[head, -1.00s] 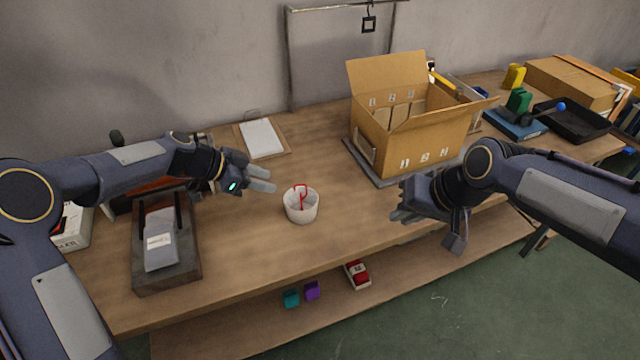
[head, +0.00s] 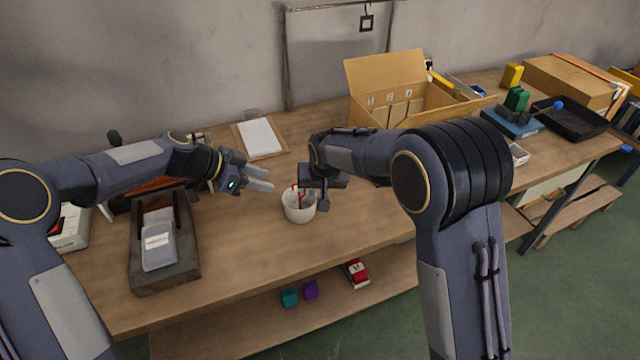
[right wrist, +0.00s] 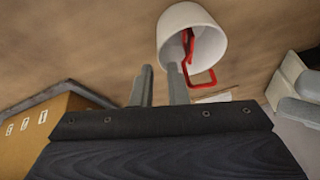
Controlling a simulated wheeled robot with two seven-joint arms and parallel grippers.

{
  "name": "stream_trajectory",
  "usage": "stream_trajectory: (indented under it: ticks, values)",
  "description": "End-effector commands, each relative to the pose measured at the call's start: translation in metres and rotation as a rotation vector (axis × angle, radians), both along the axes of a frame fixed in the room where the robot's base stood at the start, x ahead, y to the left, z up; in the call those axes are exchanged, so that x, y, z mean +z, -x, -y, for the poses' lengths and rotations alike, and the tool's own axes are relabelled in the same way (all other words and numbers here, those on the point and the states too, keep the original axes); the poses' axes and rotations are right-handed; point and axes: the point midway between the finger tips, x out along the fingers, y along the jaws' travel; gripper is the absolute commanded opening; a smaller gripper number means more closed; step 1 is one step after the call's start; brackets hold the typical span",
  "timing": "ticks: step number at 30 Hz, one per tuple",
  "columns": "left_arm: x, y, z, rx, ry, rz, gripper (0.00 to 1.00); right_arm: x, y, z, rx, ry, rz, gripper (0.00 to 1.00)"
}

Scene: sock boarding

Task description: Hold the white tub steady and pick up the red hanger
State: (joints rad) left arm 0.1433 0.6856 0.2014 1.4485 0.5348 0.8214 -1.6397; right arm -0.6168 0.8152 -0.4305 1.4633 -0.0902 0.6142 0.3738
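The white tub (head: 299,209) stands on the wooden bench between my two grippers. The thin red hanger (head: 296,190) sits in it and sticks up above the rim. In the right wrist view the tub (right wrist: 208,42) is at the top, with the red hanger (right wrist: 205,80) jutting from its mouth. My right gripper (head: 318,197) is at the tub's right side, close to the hanger. Its two fingers (right wrist: 160,84) are apart with nothing between them. My left gripper (head: 264,179) is left of the tub, fingers apart and empty. Whether the right fingertips touch the tub is unclear.
An open cardboard box (head: 385,85) stands behind my right arm, which hides part of it. A clipboard (head: 260,138) lies at the back. A dark block holding a grey packet (head: 158,245) is at the left. The bench front before the tub is clear.

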Motion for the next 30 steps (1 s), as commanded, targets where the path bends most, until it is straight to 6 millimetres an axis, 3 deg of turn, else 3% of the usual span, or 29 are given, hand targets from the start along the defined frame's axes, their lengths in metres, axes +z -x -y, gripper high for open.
stream_trajectory:
  ticks: [3, 10, 20, 24, 30]
  values:
    - [0.0, 0.0, 0.0, 0.0, 0.0, 0.0, 0.36, -0.019, -0.007, -0.002, 0.0, 0.0, -0.002, 0.14]
    - [0.0, 0.0, 0.0, 0.0, 0.0, 0.0, 0.36, -0.04, -0.017, -0.004, 0.0, -0.001, -0.001, 0.14]
    - [0.0, 0.0, 0.0, 0.0, 0.0, 0.0, 0.36, -0.044, -0.018, -0.004, 0.0, -0.002, 0.0, 0.14]
    - [0.0, 0.0, 0.0, 0.0, 0.0, 0.0, 0.36, -0.044, -0.018, -0.004, 0.001, -0.002, 0.0, 0.0]
    - [0.0, 0.0, 0.0, 0.0, 0.0, 0.0, 0.36, -0.044, -0.018, -0.004, 0.001, -0.002, -0.001, 0.0]
